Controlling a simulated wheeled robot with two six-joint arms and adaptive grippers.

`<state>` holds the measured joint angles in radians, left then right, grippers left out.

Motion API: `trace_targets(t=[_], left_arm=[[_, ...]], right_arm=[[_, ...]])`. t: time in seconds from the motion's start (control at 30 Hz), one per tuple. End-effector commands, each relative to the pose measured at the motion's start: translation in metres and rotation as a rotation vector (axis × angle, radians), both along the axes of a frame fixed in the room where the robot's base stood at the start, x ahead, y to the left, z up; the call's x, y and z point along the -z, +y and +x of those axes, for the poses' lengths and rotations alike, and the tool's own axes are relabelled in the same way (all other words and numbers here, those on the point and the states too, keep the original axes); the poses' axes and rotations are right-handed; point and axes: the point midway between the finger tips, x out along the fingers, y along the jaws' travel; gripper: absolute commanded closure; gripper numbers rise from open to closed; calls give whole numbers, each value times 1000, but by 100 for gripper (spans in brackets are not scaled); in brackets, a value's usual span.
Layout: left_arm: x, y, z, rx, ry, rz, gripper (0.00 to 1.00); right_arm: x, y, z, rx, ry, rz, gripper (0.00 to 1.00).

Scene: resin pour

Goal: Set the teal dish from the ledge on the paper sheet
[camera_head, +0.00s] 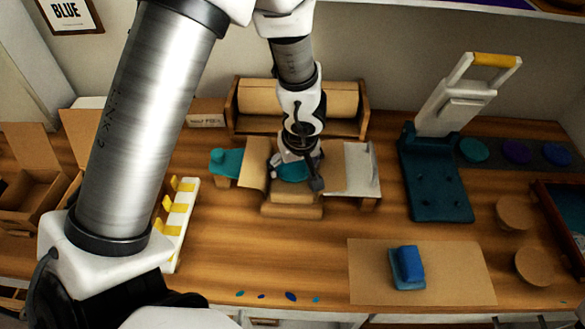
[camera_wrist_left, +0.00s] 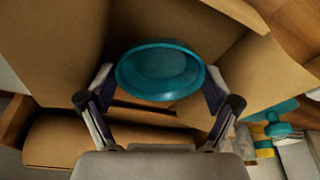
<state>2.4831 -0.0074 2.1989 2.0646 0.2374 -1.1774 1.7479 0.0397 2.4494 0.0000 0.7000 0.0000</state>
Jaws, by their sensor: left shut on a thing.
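The teal dish (camera_wrist_left: 160,74) is round and shallow, and sits between the two fingers of my left gripper (camera_wrist_left: 158,88) in the wrist view. In the head view the dish (camera_head: 293,173) shows partly beneath my left gripper (camera_head: 298,165), which is shut on it. The dish is over the brown paper-covered stepped block (camera_head: 292,198) in front of the paper roll; whether it touches the surface below I cannot tell. A flat brown paper sheet (camera_head: 450,272) lies at the front of the bench, with a blue block (camera_head: 408,266) on it. My right gripper is not in view.
The paper roll holder (camera_head: 300,100) stands behind the gripper. A teal thing (camera_head: 226,162) is to the left, a grey-white sheet (camera_head: 350,170) to the right. A dark teal press (camera_head: 436,180) stands farther right. Bare bench lies between the block and the sheet.

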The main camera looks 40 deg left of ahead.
Motion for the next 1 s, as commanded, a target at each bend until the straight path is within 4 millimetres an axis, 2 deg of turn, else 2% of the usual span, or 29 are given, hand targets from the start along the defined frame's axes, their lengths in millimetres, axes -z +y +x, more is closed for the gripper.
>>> trace_targets(t=[0.37,0.4,0.77,0.87,1.0], left_arm=[[4,0,0,0,1,0,55],[3,0,0,0,1,-1,0],[1,0,0,-1,0,0,0],[-11,-1,-1,0,0,0,0],[-43,-7,-5,1,-1,0,0]], right_arm=[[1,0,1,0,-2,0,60],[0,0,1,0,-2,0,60],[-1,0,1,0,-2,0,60],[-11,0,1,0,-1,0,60],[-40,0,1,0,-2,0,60]])
